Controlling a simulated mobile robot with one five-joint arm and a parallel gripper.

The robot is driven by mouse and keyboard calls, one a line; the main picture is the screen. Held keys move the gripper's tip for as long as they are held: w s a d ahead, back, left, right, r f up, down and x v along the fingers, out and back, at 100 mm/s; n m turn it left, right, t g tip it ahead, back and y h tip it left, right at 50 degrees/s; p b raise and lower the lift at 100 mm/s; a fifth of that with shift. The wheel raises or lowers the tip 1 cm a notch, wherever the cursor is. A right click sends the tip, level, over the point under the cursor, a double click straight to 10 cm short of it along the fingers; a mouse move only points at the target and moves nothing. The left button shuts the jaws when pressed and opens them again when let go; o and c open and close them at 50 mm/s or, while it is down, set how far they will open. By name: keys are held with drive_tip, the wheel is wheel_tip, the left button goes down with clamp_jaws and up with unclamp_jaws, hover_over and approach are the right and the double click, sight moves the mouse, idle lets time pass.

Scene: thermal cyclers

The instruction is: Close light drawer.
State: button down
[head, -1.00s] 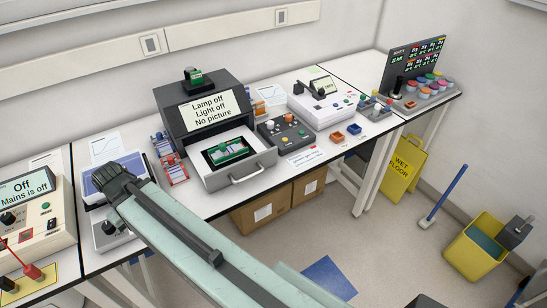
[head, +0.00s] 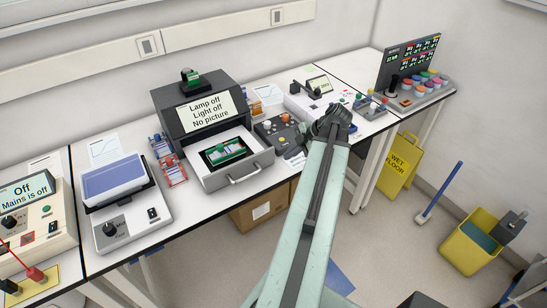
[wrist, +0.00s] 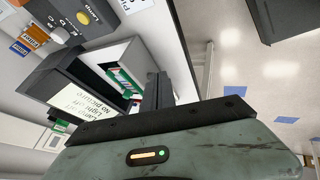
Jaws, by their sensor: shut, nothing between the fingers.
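The light drawer (head: 232,172) is a pale grey tray pulled out of the front of a dark box (head: 196,107). A silver handle (head: 245,173) is on its front, and a green gel piece (head: 224,151) lies inside. The box's screen reads "Lamp off, Light off, No picture". In the wrist view the drawer (wrist: 118,60) shows at centre left, partly behind my gripper (wrist: 157,88), whose dark fingers are together and empty. In the head view my arm's dark end is to the right of the drawer, apart from it; the fingertips cannot be made out there.
A control box with knobs (head: 275,132) stands right of the drawer, partly behind my arm. A tube rack (head: 173,169) is close on its left. A blue-topped device (head: 118,182) stands further left.

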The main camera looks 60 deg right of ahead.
drive_tip(key=s+d, duration=0.1)
drive_tip(key=s, duration=0.1)
drive_tip(key=b, duration=0.9)
approach(265, 164)
drive_tip(key=f, duration=0.1)
drive_tip(key=s+a+f, duration=0.1)
drive_tip(key=a+f, duration=0.1)
drive_tip(key=f, duration=0.1)
drive_tip(key=shift+s+a+f, duration=0.1)
drive_tip(key=shift+s+a, duration=0.15)
drive_tip(key=shift+s, duration=0.15)
drive_tip(key=w, duration=0.1)
drive_tip(key=w+d, duration=0.1)
drive_tip(key=w+p, duration=0.1)
drive_tip(key=shift+w+d+r, duration=0.15)
drive_tip(key=shift+w+r, duration=0.05)
drive_tip(key=shift+r, duration=0.05)
drive_tip(key=shift+w+d, duration=0.1)
drive_tip(key=shift+w, duration=0.25)
